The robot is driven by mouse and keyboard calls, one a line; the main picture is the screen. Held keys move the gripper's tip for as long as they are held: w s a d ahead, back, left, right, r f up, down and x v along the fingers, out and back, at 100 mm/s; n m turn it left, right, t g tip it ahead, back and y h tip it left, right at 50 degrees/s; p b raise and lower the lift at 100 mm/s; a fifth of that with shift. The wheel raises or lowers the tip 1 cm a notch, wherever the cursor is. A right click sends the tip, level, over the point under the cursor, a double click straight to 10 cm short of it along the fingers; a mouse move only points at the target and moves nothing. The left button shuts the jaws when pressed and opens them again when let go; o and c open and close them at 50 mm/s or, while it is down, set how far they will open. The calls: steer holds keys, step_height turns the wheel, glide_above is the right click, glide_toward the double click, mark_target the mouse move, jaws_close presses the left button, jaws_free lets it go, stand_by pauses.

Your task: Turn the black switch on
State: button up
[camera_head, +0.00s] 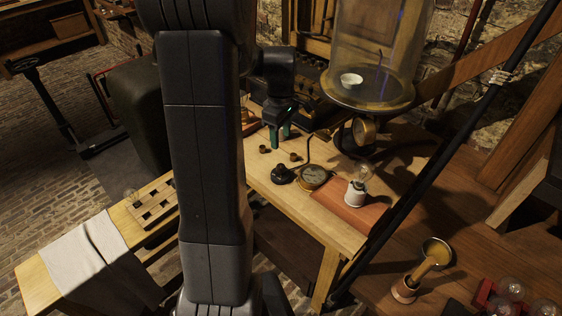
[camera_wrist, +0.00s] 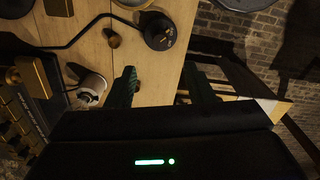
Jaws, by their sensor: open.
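The black switch (camera_head: 282,174) is a small round black base with a knob on top, standing on the light wooden table. A black cable or rod runs from beside it toward the back. In the wrist view a round black piece with a cable, which looks like the switch (camera_wrist: 160,32), sits beyond the fingertips. My gripper (camera_head: 280,138) hangs over the table behind the switch, apart from it. In the wrist view my gripper (camera_wrist: 162,84) shows two separated fingers with nothing between them. The switch's on or off position is too small to tell.
A round brass gauge (camera_head: 313,178) and a bulb on a white socket (camera_head: 357,193) stand right of the switch. Small brass posts (camera_head: 295,157) stand close behind it. A glass bell jar (camera_head: 380,50) is at the back right. My arm hides the table's middle left.

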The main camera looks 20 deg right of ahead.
mark_target(281, 166)
step_height(281, 166, down, 11)
steer(key=shift+f+p, duration=0.15)
steer(key=shift+p, duration=0.2)
steer(key=shift+c, duration=0.2)
steer(key=c, duration=1)
